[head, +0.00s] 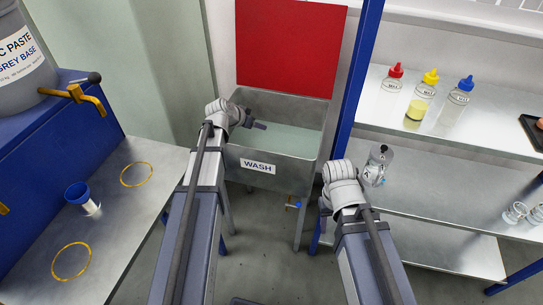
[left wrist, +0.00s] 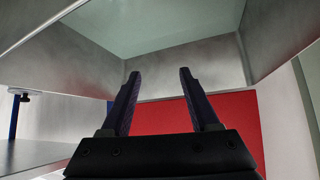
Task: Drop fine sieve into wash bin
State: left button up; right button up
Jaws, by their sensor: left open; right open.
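The grey metal wash bin (head: 280,165) with a "WASH" label stands in the middle of the head view, holding pale greenish water (head: 290,132). My left gripper (head: 259,125) is over the left part of the bin. In the left wrist view its two dark fingers (left wrist: 159,72) are apart with nothing between them, and the bin's wall (left wrist: 185,84) shows beyond. I cannot make out a fine sieve in either view; the bin's floor is not clear.
A red panel (head: 290,45) rises behind the bin. At left, a steel table (head: 115,215) bears a blue-topped cup (head: 78,193) and yellow rings (head: 137,175). At right, shelves (head: 450,155) hold capped bottles (head: 428,82) and glass jars (head: 515,212). A blue post (head: 355,80) stands beside the bin.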

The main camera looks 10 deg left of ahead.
pick_arm(q)
jog(key=p+v, duration=0.5)
jog(key=v, duration=0.2)
jog(key=shift+s+r, duration=0.25)
jog(key=shift+a, duration=0.1)
jog(key=shift+f, duration=0.1)
